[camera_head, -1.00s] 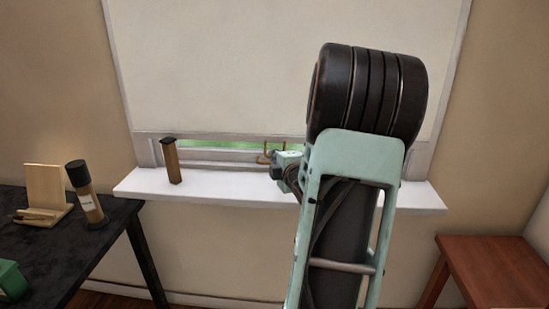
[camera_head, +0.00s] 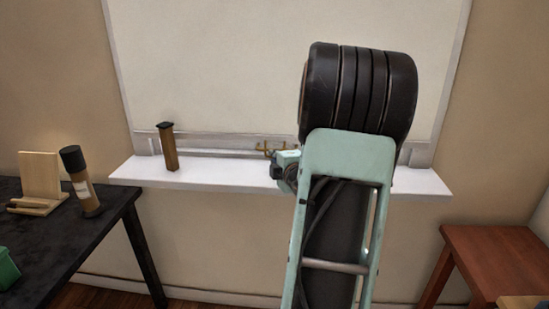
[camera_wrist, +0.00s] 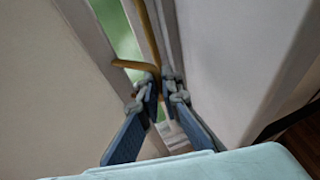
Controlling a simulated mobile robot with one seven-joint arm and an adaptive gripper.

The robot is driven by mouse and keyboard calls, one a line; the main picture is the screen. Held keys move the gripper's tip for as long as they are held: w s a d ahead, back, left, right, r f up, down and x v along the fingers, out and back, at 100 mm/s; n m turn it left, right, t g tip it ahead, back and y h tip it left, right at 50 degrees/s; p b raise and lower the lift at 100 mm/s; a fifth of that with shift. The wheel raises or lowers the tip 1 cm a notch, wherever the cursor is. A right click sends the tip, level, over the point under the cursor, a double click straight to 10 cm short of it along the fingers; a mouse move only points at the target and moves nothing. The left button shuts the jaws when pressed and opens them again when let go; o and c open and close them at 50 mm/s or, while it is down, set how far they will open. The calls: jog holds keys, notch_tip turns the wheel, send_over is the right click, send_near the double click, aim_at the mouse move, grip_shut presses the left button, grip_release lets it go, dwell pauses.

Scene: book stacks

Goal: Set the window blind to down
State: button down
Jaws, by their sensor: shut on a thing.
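The window blind (camera_head: 280,70) is a large pale panel that covers the window, its bottom rail (camera_head: 215,141) just above the white sill (camera_head: 225,177). A brass handle (camera_head: 268,148) is on the rail. In the wrist view the handle (camera_wrist: 150,30) runs down between my fingers, and my gripper (camera_wrist: 160,80) is shut on it. A narrow green strip of outdoors (camera_wrist: 118,35) shows beside the rail there. In the head view my arm hides most of my gripper and part of the rail.
A brown bottle-like object (camera_head: 169,150) stands on the sill left of the handle. A black table (camera_head: 105,225) at left holds a wooden stand (camera_head: 40,175) and a dark-capped bottle (camera_head: 82,185). A reddish wooden table (camera_head: 500,260) is at lower right.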

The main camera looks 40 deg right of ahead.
jog(key=c, duration=2.1)
grip_release()
jog(key=shift+r, duration=0.1)
jog(key=shift+s, duration=0.1)
jog(key=v, duration=1.1)
jog(key=shift+s+a, duration=0.2)
jog(key=shift+s, duration=0.15)
jog(key=shift+c, duration=0.5)
